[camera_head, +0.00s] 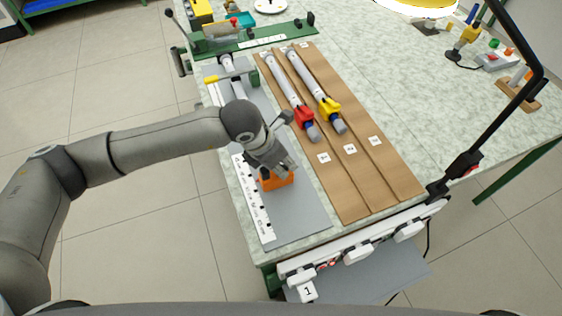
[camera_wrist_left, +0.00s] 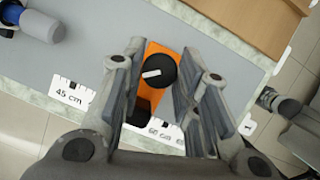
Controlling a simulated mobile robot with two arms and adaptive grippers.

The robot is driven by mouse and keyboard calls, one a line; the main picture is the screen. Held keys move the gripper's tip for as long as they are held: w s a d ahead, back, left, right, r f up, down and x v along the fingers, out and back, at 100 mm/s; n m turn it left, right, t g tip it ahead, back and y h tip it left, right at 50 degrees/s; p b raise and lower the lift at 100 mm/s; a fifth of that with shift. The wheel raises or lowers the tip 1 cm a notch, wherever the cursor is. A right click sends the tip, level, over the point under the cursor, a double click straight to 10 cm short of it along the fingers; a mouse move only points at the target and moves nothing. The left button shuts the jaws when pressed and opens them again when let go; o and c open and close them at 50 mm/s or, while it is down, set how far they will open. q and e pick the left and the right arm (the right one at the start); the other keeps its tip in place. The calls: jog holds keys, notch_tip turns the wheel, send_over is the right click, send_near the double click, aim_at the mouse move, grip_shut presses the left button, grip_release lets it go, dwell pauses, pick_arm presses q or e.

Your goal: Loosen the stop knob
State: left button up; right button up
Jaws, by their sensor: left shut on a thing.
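The orange stop (camera_head: 277,183) sits on the grey plate (camera_head: 297,222) beside the white scale (camera_head: 251,196). In the left wrist view the stop (camera_wrist_left: 158,48) carries a round black knob (camera_wrist_left: 160,72) with a white pointer mark. The pointer lies nearly level across the picture. My left gripper (camera_head: 278,170) reaches down onto the stop from above. In the left wrist view its fingers (camera_wrist_left: 158,85) stand on both sides of the orange body, with the knob showing between them. The gripper is shut on the stop. Its contact points are partly hidden. My right gripper is not in view.
Brown boards (camera_head: 345,150) to the right hold rods with a red clamp (camera_head: 303,117) and a yellow clamp (camera_head: 329,108). A green fixture (camera_head: 250,40) stands at the back. A black lamp arm (camera_head: 500,115) rises at the right.

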pick_arm(q)
jog(key=shift+f, duration=0.1)
jog(key=o, duration=1)
jog(key=v, duration=1.2)
